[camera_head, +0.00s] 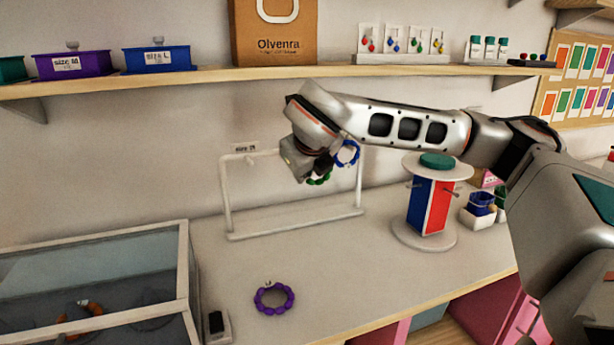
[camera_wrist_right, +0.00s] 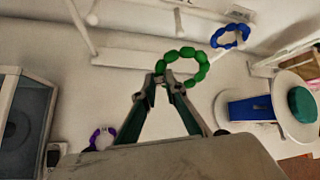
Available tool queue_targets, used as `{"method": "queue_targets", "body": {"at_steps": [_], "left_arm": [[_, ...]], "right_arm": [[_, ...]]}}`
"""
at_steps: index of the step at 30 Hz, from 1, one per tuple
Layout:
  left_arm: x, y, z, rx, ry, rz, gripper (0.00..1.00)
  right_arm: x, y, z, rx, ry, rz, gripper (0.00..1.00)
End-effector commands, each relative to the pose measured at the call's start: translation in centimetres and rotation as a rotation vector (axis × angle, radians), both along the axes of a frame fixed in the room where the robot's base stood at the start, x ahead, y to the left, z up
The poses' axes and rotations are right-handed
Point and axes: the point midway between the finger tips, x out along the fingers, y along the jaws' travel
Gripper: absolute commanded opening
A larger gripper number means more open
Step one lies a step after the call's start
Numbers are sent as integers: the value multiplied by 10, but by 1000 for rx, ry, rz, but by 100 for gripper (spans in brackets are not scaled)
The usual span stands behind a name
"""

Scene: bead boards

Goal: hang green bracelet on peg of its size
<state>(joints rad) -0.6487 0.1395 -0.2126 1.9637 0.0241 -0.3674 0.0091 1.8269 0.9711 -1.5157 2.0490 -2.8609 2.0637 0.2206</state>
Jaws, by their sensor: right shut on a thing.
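The green bracelet (camera_wrist_right: 186,58) is held at its lower edge between the fingertips of my right gripper (camera_wrist_right: 164,82). In the head view the green bracelet (camera_head: 319,179) shows just below the right gripper (camera_head: 306,168), in front of the white rack (camera_head: 228,196). A label reading "size", its letter unclear, sits on the rack's top bar at left. A blue bracelet (camera_head: 347,153) hangs at the rack's right side and also shows in the wrist view (camera_wrist_right: 230,37). The pegs are mostly hidden behind my gripper. My left gripper is in neither view.
A purple bracelet (camera_head: 274,298) lies on the counter in front of the rack. A glass case (camera_head: 182,262) stands at left, a small dark device (camera_head: 217,323) beside it. A red and blue stand (camera_head: 430,204) with a round top is right of the rack. A shelf (camera_head: 215,77) runs above.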

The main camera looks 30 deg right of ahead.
Motion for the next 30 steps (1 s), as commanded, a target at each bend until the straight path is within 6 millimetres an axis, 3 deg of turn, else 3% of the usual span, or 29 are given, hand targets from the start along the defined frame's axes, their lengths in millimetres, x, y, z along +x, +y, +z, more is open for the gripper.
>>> {"method": "queue_targets", "body": {"at_steps": [30], "left_arm": [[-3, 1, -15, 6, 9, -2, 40]], "right_arm": [[63, -15, -4, 0, 3, 1, 0]]}}
